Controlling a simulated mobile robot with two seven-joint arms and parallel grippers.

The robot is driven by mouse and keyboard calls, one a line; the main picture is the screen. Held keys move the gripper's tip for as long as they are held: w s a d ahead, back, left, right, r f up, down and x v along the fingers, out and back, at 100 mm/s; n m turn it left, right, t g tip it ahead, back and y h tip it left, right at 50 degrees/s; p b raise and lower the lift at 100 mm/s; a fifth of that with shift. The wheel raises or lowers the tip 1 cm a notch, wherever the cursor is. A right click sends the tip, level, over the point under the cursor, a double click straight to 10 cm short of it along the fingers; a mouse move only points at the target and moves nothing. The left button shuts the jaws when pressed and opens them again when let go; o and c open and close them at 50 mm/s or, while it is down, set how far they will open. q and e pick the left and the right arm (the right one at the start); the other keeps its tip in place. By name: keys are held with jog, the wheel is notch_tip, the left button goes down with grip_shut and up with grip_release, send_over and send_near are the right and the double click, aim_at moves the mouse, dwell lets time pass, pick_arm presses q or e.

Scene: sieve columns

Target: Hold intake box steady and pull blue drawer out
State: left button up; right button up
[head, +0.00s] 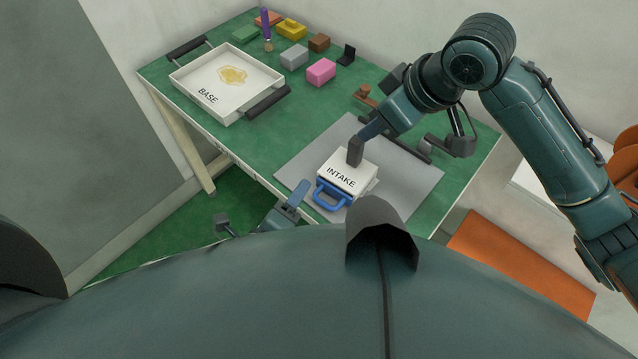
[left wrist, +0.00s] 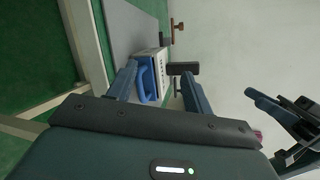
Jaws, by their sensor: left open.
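The white intake box (head: 345,174), labelled INTAKE, sits on the grey mat. Its blue drawer handle (head: 332,196) faces the near side and also shows in the left wrist view (left wrist: 147,82). My right gripper (head: 356,151) comes down from the right, its dark fingertip at the top of the box; I cannot tell whether its jaws are apart. My left gripper (head: 297,192) is left of the handle in the head view, partly hidden by my own body. In the left wrist view its fingers (left wrist: 157,84) are open, with the handle showing between them. I see no grip on it.
A white BASE tray (head: 181,81) with a yellowish heap stands at the table's far left. The grey mat (head: 300,160) is bare left of the box.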

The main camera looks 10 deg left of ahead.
aim_at(353, 149)
pick_arm(q)
jog(key=w+d+r+m+h, duration=0.1)
jog(key=w+d+m, duration=0.2)
jog(key=w+m, duration=0.1)
jog(key=w+d+r+m+h, duration=0.1)
jog(key=w+d+m, duration=0.3)
jog(key=m, duration=0.2)
jog(key=w+d+r+m+t+h, duration=0.1)
jog(key=w+d+m+h, duration=0.1)
jog(key=w+d+m, duration=0.2)
jog(key=shift+w+r+m, duration=0.1)
jog(key=shift+w+m, duration=0.45)
jog(key=shift+m, duration=0.45)
jog(key=shift+c, duration=0.4)
grip_shut()
